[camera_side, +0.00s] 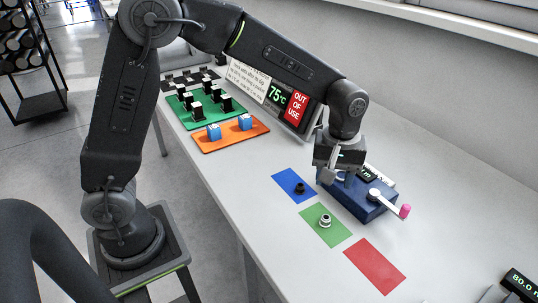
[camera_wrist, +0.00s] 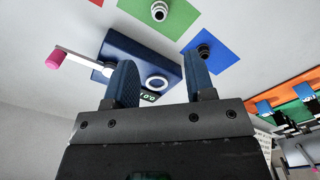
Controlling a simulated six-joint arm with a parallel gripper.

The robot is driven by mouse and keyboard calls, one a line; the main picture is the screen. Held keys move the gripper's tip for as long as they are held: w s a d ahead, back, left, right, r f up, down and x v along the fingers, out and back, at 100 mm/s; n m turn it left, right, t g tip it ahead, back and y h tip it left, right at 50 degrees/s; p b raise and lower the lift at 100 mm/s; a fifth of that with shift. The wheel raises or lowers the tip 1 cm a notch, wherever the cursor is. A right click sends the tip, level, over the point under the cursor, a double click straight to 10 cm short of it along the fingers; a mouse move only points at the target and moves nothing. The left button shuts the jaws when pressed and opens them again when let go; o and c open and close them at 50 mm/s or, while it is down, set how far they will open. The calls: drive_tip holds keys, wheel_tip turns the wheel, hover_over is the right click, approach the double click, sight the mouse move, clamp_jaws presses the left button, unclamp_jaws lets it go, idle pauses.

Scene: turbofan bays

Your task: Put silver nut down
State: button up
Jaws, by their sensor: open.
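The silver nut (camera_side: 325,221) sits on the green mat (camera_side: 336,236), apart from my gripper; it also shows at the top of the wrist view (camera_wrist: 159,11). My gripper (camera_side: 328,176) is over the near left part of the dark blue crank device (camera_side: 352,200). In the wrist view my gripper (camera_wrist: 160,72) has its two fingers wide apart with nothing held between them. A pale ring (camera_wrist: 157,83) on the device's top shows between the fingers. A black nut (camera_side: 299,188) sits on the blue mat (camera_side: 285,182).
The device's crank has a pink knob (camera_side: 404,211) sticking out to the right. A bare red mat (camera_side: 375,266) lies nearer. An orange tray (camera_side: 232,144) with blue blocks and a green tray (camera_side: 185,119) with black-and-white parts stand farther back, beside a display (camera_side: 284,97).

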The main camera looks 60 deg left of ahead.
drive_tip(key=s+a+r+m+t, duration=0.35)
drive_tip(key=s+a+r, duration=0.25)
drive_tip(key=s+r, duration=0.3)
drive_tip(key=s+a+m+t, duration=0.1)
drive_tip(key=s+m, duration=0.1)
drive_tip(key=s, duration=0.3)
drive_tip(key=s+a+r+m+t, duration=0.1)
drive_tip(key=s+a+m, duration=0.1)
drive_tip(key=s, duration=0.4)
drive_tip(key=shift+a+r+m, duration=0.3)
drive_tip(key=shift+m, duration=0.45)
